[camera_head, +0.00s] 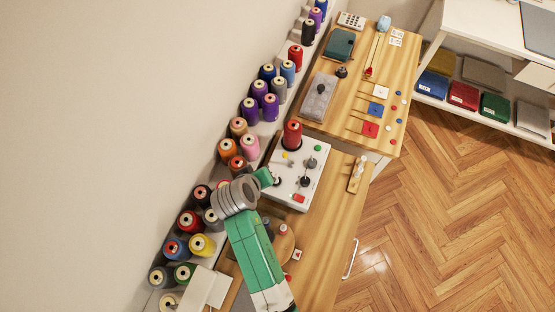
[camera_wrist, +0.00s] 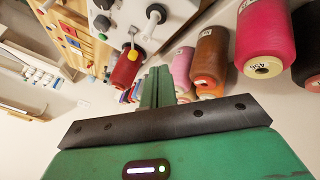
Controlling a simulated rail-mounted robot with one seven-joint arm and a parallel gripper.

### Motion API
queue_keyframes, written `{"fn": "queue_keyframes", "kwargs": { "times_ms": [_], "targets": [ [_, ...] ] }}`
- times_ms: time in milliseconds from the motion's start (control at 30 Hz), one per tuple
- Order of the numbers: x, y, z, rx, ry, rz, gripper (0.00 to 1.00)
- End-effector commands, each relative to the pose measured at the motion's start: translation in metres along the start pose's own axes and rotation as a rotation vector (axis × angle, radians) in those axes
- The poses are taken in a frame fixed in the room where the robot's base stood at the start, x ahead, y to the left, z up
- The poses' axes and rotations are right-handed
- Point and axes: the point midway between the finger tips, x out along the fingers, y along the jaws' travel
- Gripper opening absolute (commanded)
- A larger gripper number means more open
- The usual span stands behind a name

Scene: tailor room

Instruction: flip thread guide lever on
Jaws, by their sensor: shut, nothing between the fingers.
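The white thread panel (camera_head: 312,163) is in the middle of the head view. A red spool (camera_head: 292,134) stands at its back, and small knobs and levers are on its top. One dark lever (camera_head: 305,181) rises near the middle; I cannot tell for sure which one is the thread guide lever. My gripper (camera_head: 264,177) is at the panel's left edge, partly hidden by my wrist. In the wrist view my gripper's green fingers (camera_wrist: 158,88) are together and empty.
Thread cones (camera_head: 200,245) line the wall shelf on the left, close to my arm. In the wrist view, brown (camera_wrist: 209,60) and pink (camera_wrist: 265,38) cones are near the fingers. A wooden table (camera_head: 375,85) with tools stands behind the panel. The floor (camera_head: 450,200) on the right is clear.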

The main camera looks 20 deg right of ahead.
Motion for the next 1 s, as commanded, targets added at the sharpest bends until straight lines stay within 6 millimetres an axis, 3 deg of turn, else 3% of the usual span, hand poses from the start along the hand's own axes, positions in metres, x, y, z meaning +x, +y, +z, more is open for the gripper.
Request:
{"fn": "queue_keyframes", "kwargs": {
  "times_ms": [433, 500, 700, 1000],
  "targets": [
    [0.095, 0.000, 0.001, 0.001, -0.001, 0.000, 0.00],
    [0.095, 0.015, -0.003, 0.005, 0.000, 0.001, 0.00],
    [0.102, 0.034, -0.006, 0.001, 0.001, 0.000, 0.00],
    [0.103, 0.038, -0.005, 0.001, 0.001, 0.000, 0.00]
  ]
}}
